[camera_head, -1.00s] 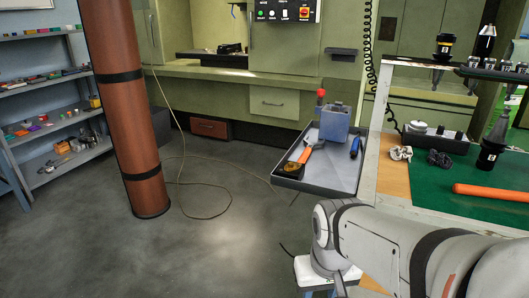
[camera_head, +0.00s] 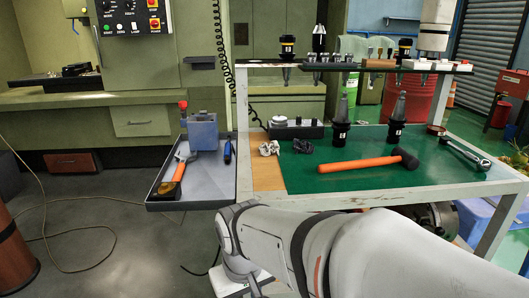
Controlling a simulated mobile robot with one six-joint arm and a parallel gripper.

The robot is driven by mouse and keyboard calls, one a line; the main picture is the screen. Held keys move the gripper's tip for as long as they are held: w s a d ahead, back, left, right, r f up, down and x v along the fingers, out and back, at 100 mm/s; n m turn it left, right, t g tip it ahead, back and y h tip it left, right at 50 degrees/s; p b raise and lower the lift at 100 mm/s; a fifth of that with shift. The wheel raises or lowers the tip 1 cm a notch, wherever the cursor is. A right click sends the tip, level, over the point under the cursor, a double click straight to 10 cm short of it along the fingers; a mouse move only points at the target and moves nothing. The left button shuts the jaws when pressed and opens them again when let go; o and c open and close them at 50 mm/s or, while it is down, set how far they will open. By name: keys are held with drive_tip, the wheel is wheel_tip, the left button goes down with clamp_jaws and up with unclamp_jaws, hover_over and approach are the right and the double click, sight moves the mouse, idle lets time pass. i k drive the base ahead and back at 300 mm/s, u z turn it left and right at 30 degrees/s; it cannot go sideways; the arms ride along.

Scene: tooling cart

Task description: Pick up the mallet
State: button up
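The mallet (camera_head: 368,162) has an orange handle and a black head. It lies flat on the green mat (camera_head: 300,183) of the cart's top, with the handle pointing left and the head at the right. My arm crosses the lower middle of the picture, in front of and below the cart's top, apart from the mallet. The end of my arm points down at the lower left, and my gripper's fingers are not visible.
Black tool holders (camera_head: 341,121) stand behind the mallet. A ratchet wrench (camera_head: 465,153) lies to its right. Crumpled rags (camera_head: 269,148) lie to the left. A side tray (camera_head: 208,189) holds a wrench and a blue-grey box. A shelf (camera_head: 350,66) spans above the cart's back.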

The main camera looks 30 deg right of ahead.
sight(398, 154)
drive_tip(key=z, duration=2.8)
drive_tip(key=i, duration=0.7)
drive_tip(key=u, duration=1.3)
